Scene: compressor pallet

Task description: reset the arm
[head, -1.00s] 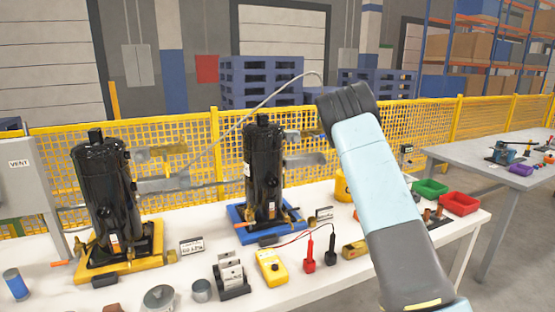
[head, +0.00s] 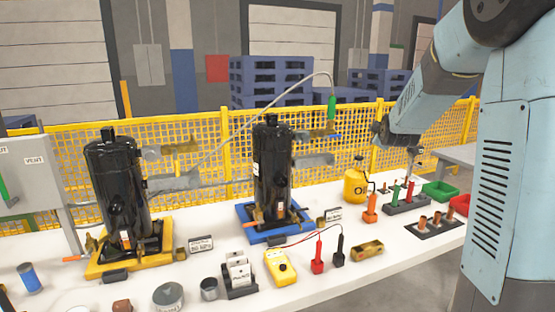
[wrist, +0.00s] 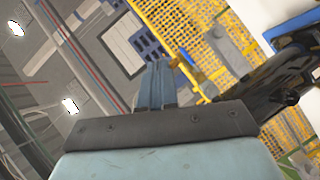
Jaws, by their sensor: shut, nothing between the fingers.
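My arm (head: 430,90) is bent at the right of the head view. Its forearm slopes down and left to a dark wrist end above the back right of the workbench, near the yellow oil can. I cannot make out the fingers clearly there. In the wrist view my gripper (wrist: 157,66) shows as two blue-grey fingers side by side, shut, with nothing between them. Behind them are the yellow fence and the blue pallets, apart from the fingers. A black compressor (wrist: 265,88) lies at the right of that view, tilted by the camera's angle.
Two black compressors (head: 118,190) (head: 272,170) stand on the white bench (head: 330,285). An oil can (head: 356,183), a tool rack (head: 408,203), a yellow meter (head: 281,268) and green and red bins (head: 440,191) stand along it. A yellow fence (head: 215,130) runs behind.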

